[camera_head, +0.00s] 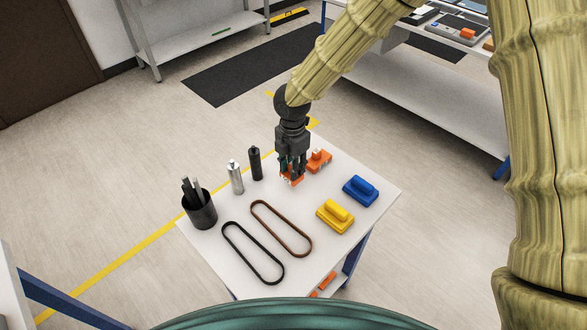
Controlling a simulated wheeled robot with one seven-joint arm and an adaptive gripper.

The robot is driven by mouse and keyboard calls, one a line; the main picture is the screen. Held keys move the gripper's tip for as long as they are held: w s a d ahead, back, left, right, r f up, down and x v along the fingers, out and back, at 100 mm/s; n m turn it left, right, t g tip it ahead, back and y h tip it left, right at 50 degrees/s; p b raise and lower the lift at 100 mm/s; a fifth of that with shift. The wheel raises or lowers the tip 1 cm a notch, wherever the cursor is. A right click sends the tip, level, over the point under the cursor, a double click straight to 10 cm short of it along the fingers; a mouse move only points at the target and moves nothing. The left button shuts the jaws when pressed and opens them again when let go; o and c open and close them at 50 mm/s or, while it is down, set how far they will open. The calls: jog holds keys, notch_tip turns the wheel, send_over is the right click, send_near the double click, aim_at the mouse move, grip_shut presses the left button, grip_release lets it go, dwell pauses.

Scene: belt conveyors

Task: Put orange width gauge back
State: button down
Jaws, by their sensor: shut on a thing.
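My gripper (291,171) points down over the far side of a small white table. It is shut on an orange piece (292,181), which I take to be the orange width gauge. The fingers hide part of it. It is at or just above the tabletop; I cannot tell if it touches. A second orange piece (319,161) with a pale top sits just to the right of the gripper.
On the white table (215,237) stand a black cup (200,212) with tools, a silver bottle (236,178) and a black bottle (255,164). A black belt (252,253), a brown belt (281,229), a yellow block (335,216) and a blue block (360,191) lie nearer.

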jog(key=shift+w+d, duration=0.15)
jog(key=shift+w, duration=0.3)
jog(key=shift+f+p, duration=0.95)
jog(key=shift+f, duration=0.85)
jog(key=shift+f, duration=0.1)
jog(key=c, duration=1.2)
grip_release()
jog(key=shift+o, duration=0.2)
notch_tip(320, 180, up, 12)
jog(key=b, duration=0.2)
jog(key=shift+b, duration=0.35)
